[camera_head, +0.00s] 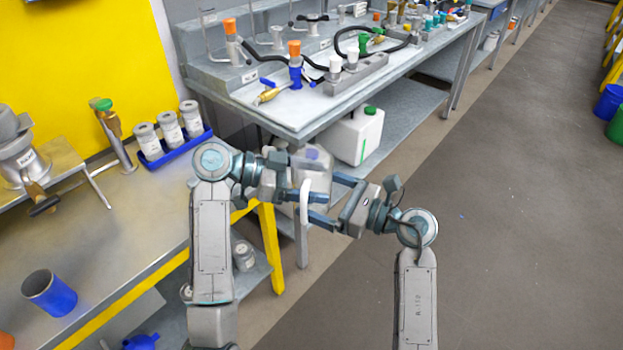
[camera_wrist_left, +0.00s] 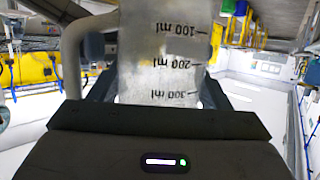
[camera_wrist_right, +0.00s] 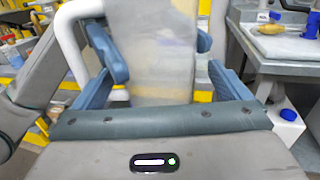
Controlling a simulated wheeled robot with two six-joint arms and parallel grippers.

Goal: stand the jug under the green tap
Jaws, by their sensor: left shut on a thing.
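The jug (camera_head: 316,172) is translucent with a white handle (camera_head: 304,202); its markings up to 300 ml show upside down in the left wrist view (camera_wrist_left: 165,60). My left gripper (camera_head: 296,178) is shut on the jug, held in the air between the benches. My right gripper (camera_head: 328,200) has its fingers spread on either side of the jug, seen in the right wrist view (camera_wrist_right: 165,65); contact is unclear. A post with a green-topped brass tap (camera_head: 102,106) stands on the left bench. Another green-handled fitting (camera_head: 364,42) is on the grey bench.
A blue tray (camera_head: 178,150) of several jars sits beside the post. A steel keg (camera_head: 18,150) stands far left, a blue cup (camera_head: 50,294) lower left. A white canister (camera_head: 358,135) with a green cap is on the grey bench's lower shelf.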

